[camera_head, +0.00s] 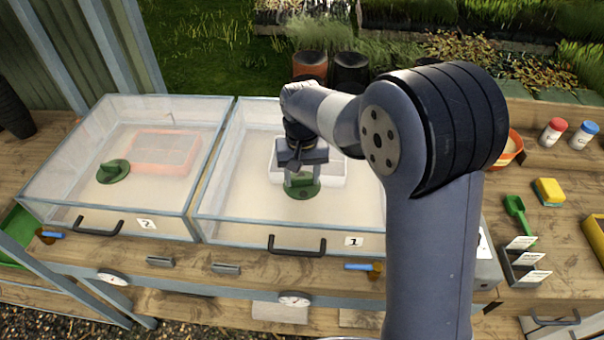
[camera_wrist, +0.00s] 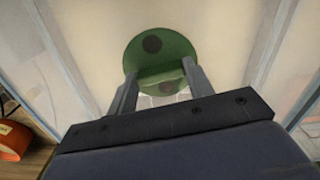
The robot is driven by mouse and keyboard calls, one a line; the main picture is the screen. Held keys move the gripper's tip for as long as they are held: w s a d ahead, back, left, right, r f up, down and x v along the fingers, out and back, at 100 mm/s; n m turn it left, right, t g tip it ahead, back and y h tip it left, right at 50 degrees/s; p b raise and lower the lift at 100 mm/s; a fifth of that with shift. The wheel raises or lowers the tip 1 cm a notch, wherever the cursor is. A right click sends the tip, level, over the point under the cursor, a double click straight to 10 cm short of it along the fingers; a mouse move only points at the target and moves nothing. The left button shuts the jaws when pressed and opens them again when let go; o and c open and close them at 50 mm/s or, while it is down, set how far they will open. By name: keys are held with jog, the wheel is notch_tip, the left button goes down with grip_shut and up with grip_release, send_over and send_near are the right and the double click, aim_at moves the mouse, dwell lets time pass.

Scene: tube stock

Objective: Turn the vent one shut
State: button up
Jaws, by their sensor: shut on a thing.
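Vent one is a round green disc (camera_head: 303,192) with a raised grip, on the clear lid of the box labelled 1 (camera_head: 354,241). In the wrist view the green disc (camera_wrist: 150,52) shows two dark round spots. My gripper (camera_head: 301,176) points down over it. Its two fingers (camera_wrist: 160,82) stand either side of the disc's raised ridge and are shut on it. A second green vent (camera_head: 113,172) sits on the box labelled 2 (camera_head: 146,223) to the left.
Both clear boxes have black front handles (camera_head: 297,250). A white tray (camera_head: 334,171) lies under lid one, an orange tray (camera_head: 165,152) under lid two. At right are an orange pot (camera_head: 510,150), capped bottles (camera_head: 552,133), a sponge (camera_head: 548,191) and a green scoop (camera_head: 520,213).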

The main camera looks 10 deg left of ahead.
aim_at(302, 178)
jog(key=shift+m, duration=1.1)
jog(key=o, duration=1)
notch_tip(302, 178, up, 11)
jog(key=shift+f+b, duration=0.1)
jog(key=shift+b, duration=0.35)
jog(key=shift+f, duration=0.1)
notch_tip(302, 178, down, 10)
jog(key=shift+f+p, duration=0.15)
jog(key=shift+p, duration=0.35)
jog(key=shift+f, duration=0.2)
